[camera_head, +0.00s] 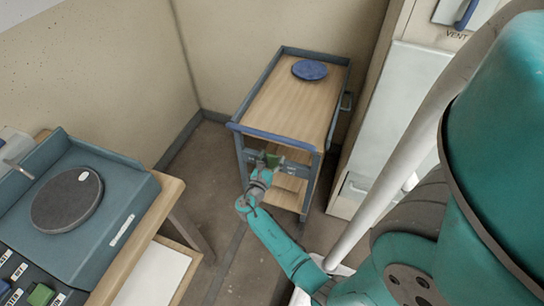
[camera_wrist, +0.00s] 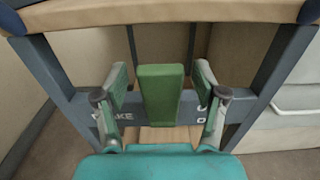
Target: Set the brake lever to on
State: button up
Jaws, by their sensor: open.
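The brake lever (camera_wrist: 161,95) is a green block-shaped handle on the front crossbar of a cart (camera_head: 283,107). It also shows small in the head view (camera_head: 272,160), just beyond my gripper (camera_head: 264,170). In the wrist view my gripper (camera_wrist: 162,78) is open, with one finger on each side of the lever and a visible gap on both sides. The lettering on the crossbar is partly hidden by my fingers; "KE" shows at left and an "O" at right. I cannot tell the lever's setting from this.
A blue round disc (camera_head: 309,69) lies on the cart's top. A white cabinet (camera_head: 388,110) stands close to the cart's right. At left is a blue-grey bench unit (camera_head: 95,155) with a dark round plate (camera_head: 67,199). Bare floor lies between bench and cart.

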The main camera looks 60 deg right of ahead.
jog(key=shift+d, duration=0.4)
